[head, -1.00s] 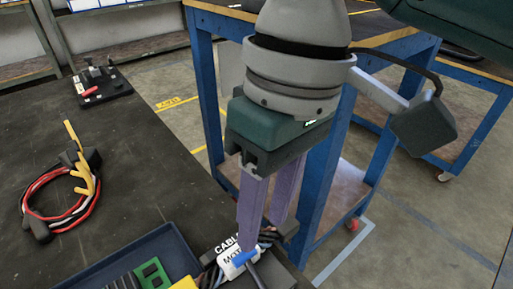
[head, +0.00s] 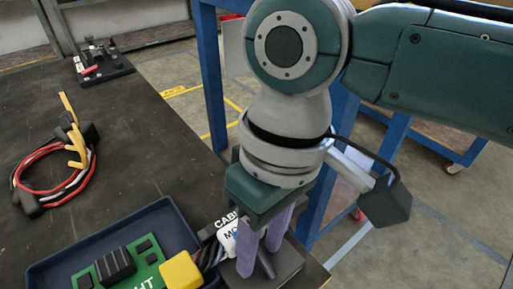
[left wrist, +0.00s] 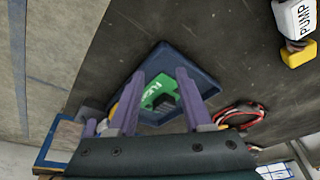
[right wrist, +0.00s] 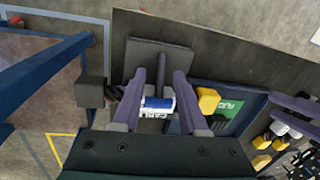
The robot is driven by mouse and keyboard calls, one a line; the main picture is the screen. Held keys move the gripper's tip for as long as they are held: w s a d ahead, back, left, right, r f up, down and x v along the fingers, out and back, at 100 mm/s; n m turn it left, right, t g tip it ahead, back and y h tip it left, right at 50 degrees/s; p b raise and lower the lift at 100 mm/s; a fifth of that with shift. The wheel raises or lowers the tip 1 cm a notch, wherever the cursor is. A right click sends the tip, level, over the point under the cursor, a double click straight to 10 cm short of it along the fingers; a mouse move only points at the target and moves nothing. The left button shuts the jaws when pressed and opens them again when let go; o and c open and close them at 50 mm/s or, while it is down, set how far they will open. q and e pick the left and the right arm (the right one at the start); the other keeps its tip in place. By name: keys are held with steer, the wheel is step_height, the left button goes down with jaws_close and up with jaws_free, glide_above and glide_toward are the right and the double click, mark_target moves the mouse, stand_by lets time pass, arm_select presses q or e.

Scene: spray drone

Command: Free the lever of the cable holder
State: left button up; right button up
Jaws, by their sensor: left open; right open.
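The cable holder (head: 290,262) is a dark block at the table's right edge. In the right wrist view it shows a dark plate (right wrist: 135,55) with a grey bar (right wrist: 161,68), which looks like the lever. A blue-and-white cylinder (right wrist: 158,103) lies beside the CABLE label. My right gripper (head: 259,260) is open and points down at the holder. In the right wrist view its fingers (right wrist: 159,72) stand on either side of the bar and cylinder; contact cannot be told. My left gripper (left wrist: 160,72) is open and empty above the blue tray, outside the head view.
The blue tray (head: 62,262) holds a green board (head: 127,265); a yellow connector (head: 182,271) lies at its right side. Red and black cables (head: 55,185) lie at the left. A black fixture (head: 103,65) stands farther back. The table between them is clear.

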steer(key=shift+c, duration=0.4)
arm_select(q)
steer(key=shift+a, duration=0.1)
arm_select(e)
jaws_close()
